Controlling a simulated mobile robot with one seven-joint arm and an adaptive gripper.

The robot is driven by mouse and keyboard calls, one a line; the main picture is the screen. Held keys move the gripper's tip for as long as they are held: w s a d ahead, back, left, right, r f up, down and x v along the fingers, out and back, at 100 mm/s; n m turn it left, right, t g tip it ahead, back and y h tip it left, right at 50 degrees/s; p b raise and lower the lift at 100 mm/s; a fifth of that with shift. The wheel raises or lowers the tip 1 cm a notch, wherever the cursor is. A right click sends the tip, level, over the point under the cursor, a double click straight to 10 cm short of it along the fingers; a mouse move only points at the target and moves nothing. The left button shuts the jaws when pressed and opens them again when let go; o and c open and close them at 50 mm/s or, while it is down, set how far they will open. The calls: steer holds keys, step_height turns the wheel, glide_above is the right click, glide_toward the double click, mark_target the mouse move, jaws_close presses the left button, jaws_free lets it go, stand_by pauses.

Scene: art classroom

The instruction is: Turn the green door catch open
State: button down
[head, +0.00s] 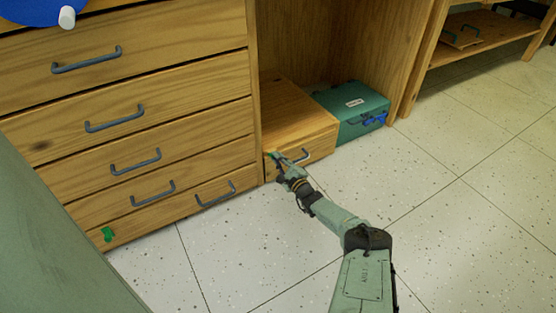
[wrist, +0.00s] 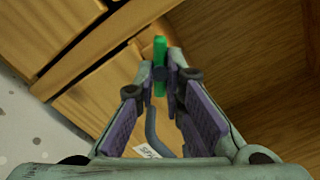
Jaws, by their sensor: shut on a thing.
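The green door catch (wrist: 160,48) is a narrow upright bar in the wrist view, at the front of the low wooden box. My gripper (wrist: 161,74) is shut on it, with green showing both beyond and below the fingertips. In the head view my gripper (head: 279,161) is at the box's front left corner, and only a small bit of green shows there. The low wooden box (head: 290,112) has a grey bar handle (head: 298,157) on its front, partly hidden by my gripper. The box front looks closed.
A wooden drawer chest (head: 190,100) with grey handles stands to the left. Another green piece (head: 108,234) is at its lower left. A teal case (head: 360,106) sits right of the box. A wooden shelf (head: 500,45) is at the back right. The speckled floor in front is clear.

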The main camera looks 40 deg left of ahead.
steer(key=n, duration=0.6)
steer(key=shift+n+p, duration=0.3)
steer(key=shift+p, duration=0.05)
steer(key=shift+w+d, duration=0.1)
steer(key=c, duration=1.7)
jaws_free()
steer(key=v, duration=1.2)
